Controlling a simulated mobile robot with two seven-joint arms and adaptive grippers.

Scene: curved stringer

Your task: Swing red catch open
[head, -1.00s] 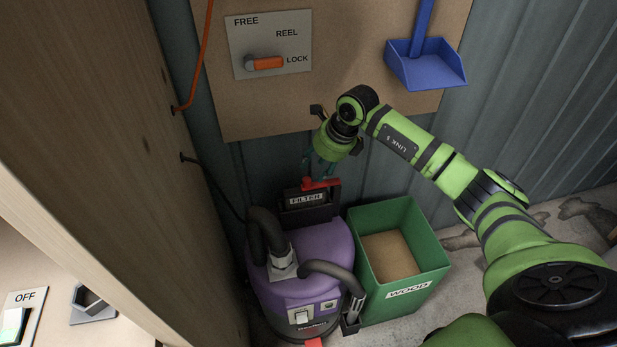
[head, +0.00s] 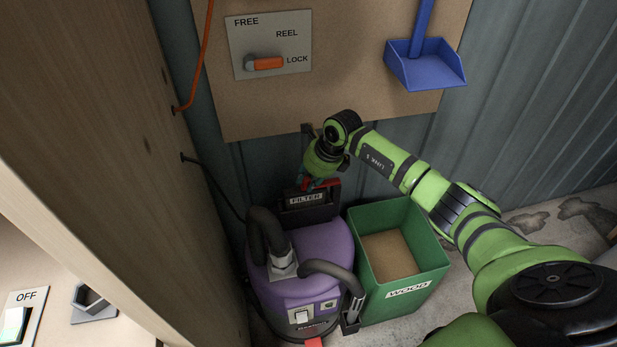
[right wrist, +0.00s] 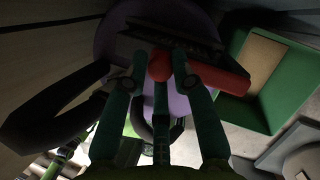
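The red catch (head: 325,183) lies across the top of the black filter box (head: 309,214) on the purple vacuum (head: 318,262). My right gripper (head: 308,182) reaches down from above onto the catch's left end. In the right wrist view, the red catch (right wrist: 225,78) runs to the right, and its rounded end sits between the two fingertips of my right gripper (right wrist: 159,64). The fingers stand apart on either side of that end; firm contact on both sides is not clear. In the head view, the wrist partly hides the fingers. My left gripper is not in view.
A green WOOD bin (head: 358,275) stands close to the right of the vacuum. Black hoses (head: 265,235) rise at its front left. A wooden panel (head: 150,150) bounds the left.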

